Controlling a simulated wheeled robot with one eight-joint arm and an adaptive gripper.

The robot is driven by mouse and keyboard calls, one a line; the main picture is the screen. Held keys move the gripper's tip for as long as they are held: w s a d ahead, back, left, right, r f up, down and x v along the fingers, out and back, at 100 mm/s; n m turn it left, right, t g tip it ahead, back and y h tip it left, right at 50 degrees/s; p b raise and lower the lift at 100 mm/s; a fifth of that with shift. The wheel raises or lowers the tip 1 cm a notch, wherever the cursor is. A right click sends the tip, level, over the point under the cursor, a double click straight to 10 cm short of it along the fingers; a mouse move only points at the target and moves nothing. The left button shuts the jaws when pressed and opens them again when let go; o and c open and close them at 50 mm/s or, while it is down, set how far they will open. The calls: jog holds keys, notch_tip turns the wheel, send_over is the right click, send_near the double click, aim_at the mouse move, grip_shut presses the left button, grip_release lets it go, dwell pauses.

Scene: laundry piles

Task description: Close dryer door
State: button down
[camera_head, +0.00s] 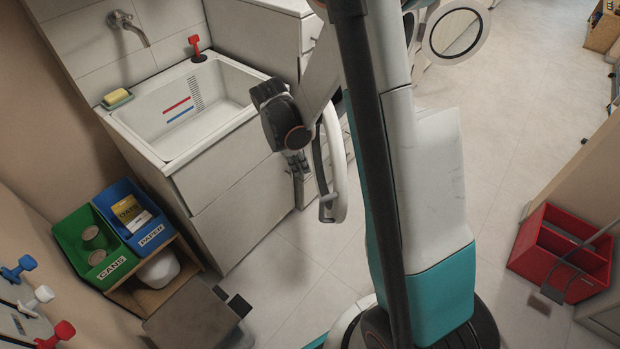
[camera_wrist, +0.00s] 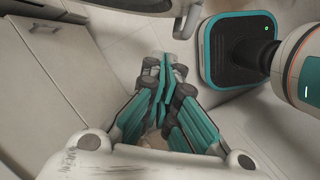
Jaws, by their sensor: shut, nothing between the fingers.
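A round door with a pale rim (camera_head: 338,165), which looks like the dryer door, stands swung out and nearly edge-on in the head view. My arm hides part of it, and the dryer body is mostly hidden. A curved pale rim (camera_wrist: 120,18) with a dark inner side, likely the same door, crosses the top of the wrist view. My gripper (camera_head: 298,166) is just left of the door in the head view, pointing down. In the wrist view my gripper (camera_wrist: 166,62) has its fingers together and empty, close below the rim; contact cannot be told.
A sink cabinet (camera_head: 235,165) stands left of my gripper. Another round framed door or disc (camera_head: 481,38) is at the top, behind my arm. Green (camera_head: 70,243) and blue (camera_head: 105,199) bins sit lower left; a red caddy (camera_head: 528,243) is right.

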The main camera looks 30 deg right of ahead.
jog(key=s+d+f+b, duration=0.2)
jog(key=d+f+b, duration=0.2)
jog(key=f, duration=0.5)
jog(key=shift+d, duration=1)
